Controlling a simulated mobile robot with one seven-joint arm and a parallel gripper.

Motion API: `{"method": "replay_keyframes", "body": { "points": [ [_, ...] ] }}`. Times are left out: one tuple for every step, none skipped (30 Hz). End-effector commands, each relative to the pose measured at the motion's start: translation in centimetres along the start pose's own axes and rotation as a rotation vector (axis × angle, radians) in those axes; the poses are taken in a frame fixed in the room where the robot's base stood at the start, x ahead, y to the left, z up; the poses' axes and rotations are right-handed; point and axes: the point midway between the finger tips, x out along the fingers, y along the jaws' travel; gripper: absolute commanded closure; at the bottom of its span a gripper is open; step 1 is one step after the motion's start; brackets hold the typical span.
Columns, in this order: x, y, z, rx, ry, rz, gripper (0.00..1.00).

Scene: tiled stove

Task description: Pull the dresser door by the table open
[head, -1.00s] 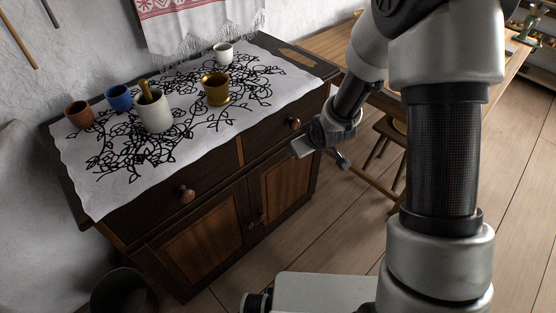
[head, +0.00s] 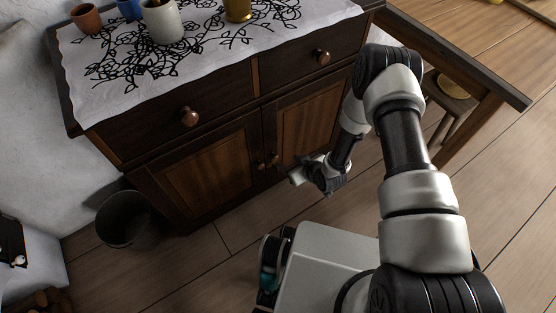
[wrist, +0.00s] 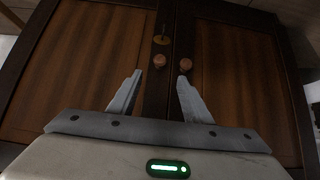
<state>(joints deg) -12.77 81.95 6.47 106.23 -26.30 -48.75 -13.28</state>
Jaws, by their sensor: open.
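The dark wooden dresser (head: 140,135) has two closed lower doors with round knobs close together at the middle seam. The right door (head: 305,118), on the table's side, also fills the right of the wrist view (wrist: 235,85). Its knob (wrist: 186,65) lies just beyond my right fingertip; it shows in the head view too (head: 273,159). The left door's knob (wrist: 160,61) lies ahead of the gap between the fingers. My gripper (wrist: 160,76) is open and empty in front of the doors, apparently touching neither knob. In the head view, my gripper (head: 293,175) is low before the right door, its fingers partly unclear.
A wooden table (head: 470,60) stands right of the dresser, with a stool (head: 450,95) beneath it. A dark bucket (head: 128,220) sits on the floor at left. Cups and a patterned cloth (head: 110,65) are on the dresser top. A key (wrist: 161,40) sits above the left knob.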

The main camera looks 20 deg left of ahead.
Motion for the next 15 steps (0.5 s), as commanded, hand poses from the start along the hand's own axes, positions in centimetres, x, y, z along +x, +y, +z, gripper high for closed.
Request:
{"method": "replay_keyframes", "body": {
  "points": [
    [1.5,-0.1,0.2,-0.001,0.001,-0.001,0.55],
    [2.2,-0.1,0.3,-0.001,0.001,-0.001,0.55],
    [3.1,-0.1,0.2,-0.001,0.002,-0.001,0.55],
    [3.8,-0.1,0.3,-0.001,0.001,-0.001,0.55],
    [4.4,-0.1,0.3,-0.001,0.001,-0.001,0.55],
    [5.3,-0.1,0.3,-0.002,0.001,-0.001,0.55],
    [6.0,-0.1,0.3,-0.002,0.001,-0.001,0.55],
    [6.6,-0.1,0.3,-0.001,0.001,-0.001,0.55],
    [7.5,-0.1,0.3,0.0,0.0,0.0,0.55],
    [8.1,0.0,0.3,0.0,0.001,0.0,0.55],
    [8.6,0.0,0.3,-0.001,0.001,0.0,0.55],
    [9.3,0.0,0.3,-0.001,0.0,0.0,0.55],
    [9.8,-0.1,0.2,-0.001,0.001,0.0,0.55],
    [10.3,-0.1,0.2,-0.001,0.001,0.0,0.55],
    [10.8,0.0,0.2,0.0,0.0,0.0,0.55]
  ]
}}
